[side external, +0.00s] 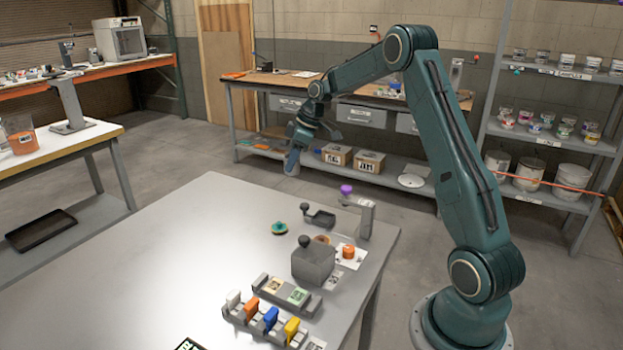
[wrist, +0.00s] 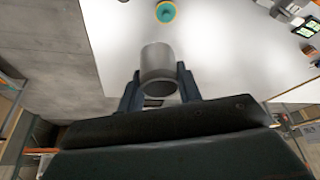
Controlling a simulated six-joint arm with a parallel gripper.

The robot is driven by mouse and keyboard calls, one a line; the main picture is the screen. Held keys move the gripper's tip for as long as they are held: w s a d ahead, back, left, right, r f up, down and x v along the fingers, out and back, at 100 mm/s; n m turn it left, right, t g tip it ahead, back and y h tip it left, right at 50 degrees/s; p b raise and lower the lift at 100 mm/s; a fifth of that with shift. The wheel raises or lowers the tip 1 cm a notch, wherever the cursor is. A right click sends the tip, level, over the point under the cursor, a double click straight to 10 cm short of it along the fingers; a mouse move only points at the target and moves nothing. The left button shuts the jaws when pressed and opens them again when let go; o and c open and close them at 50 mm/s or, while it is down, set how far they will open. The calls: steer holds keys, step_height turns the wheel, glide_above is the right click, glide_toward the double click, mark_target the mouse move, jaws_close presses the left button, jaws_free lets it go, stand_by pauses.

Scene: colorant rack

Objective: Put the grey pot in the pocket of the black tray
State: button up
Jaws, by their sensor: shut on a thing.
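My gripper (side external: 297,147) is raised beyond the far edge of the white table. In the wrist view the gripper (wrist: 158,88) is shut on the grey pot (wrist: 158,62), with one dark finger on each side of it. The pot is a plain grey cylinder, held clear of the tabletop. In the side view only a small grey part of it shows below the gripper. A flat black tray (side external: 42,230) with a raised rim lies on a low shelf at the left, far from the gripper. I cannot make out a pocket in it.
On the white table (side external: 190,240) stand a teal round piece (side external: 279,228), a grey block (side external: 313,262) with a dark knob, a small dark dish (side external: 319,217), a stand with a purple top (side external: 358,212) and a rack of coloured pieces (side external: 265,322). The table's left half is clear.

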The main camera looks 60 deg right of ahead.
steer(key=m, duration=0.1)
steer(key=d+m+h, duration=0.1)
steer(key=m, duration=0.1)
steer(key=shift+w+m, duration=0.2)
steer(key=shift+m, duration=0.1)
steer(key=d+m+h, duration=0.1)
steer(key=m+h, duration=0.1)
steer(key=m, duration=0.2)
step_height(320, 180, up, 3)
steer(key=m+g+h, duration=0.2)
steer(key=m+g, duration=0.5)
steer(key=m, duration=1.8)
glide_above(329, 219)
steer(key=w+a, duration=0.1)
steer(key=shift+w+a+r, duration=0.1)
steer(key=shift+w+a, duration=0.05)
steer(key=shift+a, duration=0.05)
step_height(329, 219, down, 16)
steer(key=shift+r, duration=0.1)
steer(key=shift+f, duration=2.1)
